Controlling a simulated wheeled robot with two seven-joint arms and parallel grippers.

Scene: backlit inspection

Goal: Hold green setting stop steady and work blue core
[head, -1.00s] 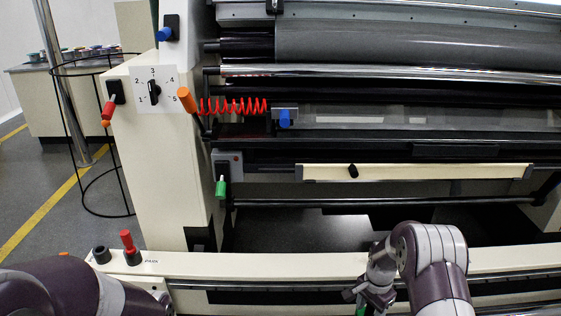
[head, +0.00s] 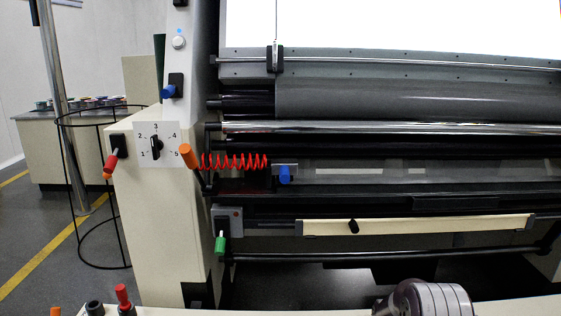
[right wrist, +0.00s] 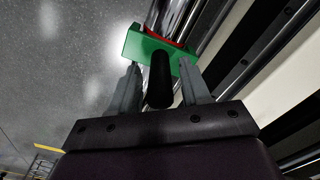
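A green block (right wrist: 160,50) with a red edge and a black round post (right wrist: 160,80) shows at the fingertips of my right gripper (right wrist: 160,78) in the right wrist view. The two grey fingers stand apart, on either side of the post; I cannot tell whether they press on it. In the head view a green handle (head: 220,244) hangs at the machine's lower left. A blue knob (head: 285,174) sits right of the red coil, and another blue knob (head: 169,91) is on the upper left panel. No blue part shows in the green block. My left gripper is out of view.
An orange knob (head: 188,156) and a red coil (head: 235,162) lie by the numbered dial (head: 156,147). A red handle (head: 111,164) is at the left. A black wire stand (head: 100,190) is on the floor. A cream ledge (head: 250,311) crosses the front.

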